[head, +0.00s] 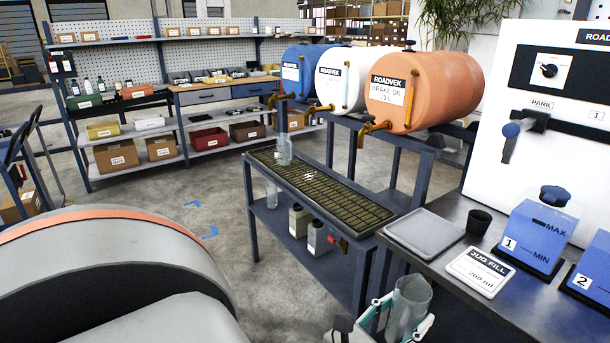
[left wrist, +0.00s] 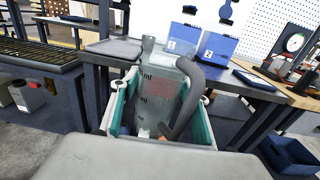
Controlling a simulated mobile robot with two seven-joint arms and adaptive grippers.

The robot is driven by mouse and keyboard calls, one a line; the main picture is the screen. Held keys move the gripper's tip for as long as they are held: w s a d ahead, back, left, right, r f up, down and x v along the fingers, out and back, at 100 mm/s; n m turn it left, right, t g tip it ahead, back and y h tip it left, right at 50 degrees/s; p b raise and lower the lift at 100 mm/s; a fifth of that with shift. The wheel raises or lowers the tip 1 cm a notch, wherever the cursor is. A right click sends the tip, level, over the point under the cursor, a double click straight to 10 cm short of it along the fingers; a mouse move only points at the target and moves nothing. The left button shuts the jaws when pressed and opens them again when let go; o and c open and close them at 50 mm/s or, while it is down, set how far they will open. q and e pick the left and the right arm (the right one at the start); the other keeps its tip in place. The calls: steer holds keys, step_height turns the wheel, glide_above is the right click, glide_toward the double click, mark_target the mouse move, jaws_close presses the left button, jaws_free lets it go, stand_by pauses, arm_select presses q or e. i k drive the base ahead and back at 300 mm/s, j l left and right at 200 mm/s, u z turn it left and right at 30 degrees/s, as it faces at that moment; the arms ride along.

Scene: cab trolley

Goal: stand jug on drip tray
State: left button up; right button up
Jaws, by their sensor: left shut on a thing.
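A clear jug (head: 408,303) with a grey handle and ml marks is held in my left gripper (head: 398,318) at the bottom of the head view. In the left wrist view the jug (left wrist: 150,85) stands roughly upright between the two green-lined fingers, with its handle to the right. Its contents cannot be told. A shallow grey tray (head: 425,232) lies bare on the dark bench, just beyond and above the jug in the head view. A long tray with a grating (head: 330,192) stands under the barrel taps. My right gripper is not in view.
A dark cup (head: 479,222), a jug fill card (head: 480,272) and blue containers (head: 535,237) stand right of the grey tray. Another clear vessel (head: 284,149) stands on the grating's far end. Orange, white and blue barrels (head: 440,88) sit above it.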

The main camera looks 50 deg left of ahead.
mark_target(327, 191)
steer(key=i+j, duration=0.15)
steer(key=j, duration=0.25)
steer(key=i+j, duration=0.1)
steer(key=j, duration=0.35)
steer(key=i+j, duration=0.15)
steer(key=j, duration=0.25)
steer(key=i+j, duration=0.1)
steer(key=j, duration=0.3)
steer(key=u, duration=0.05)
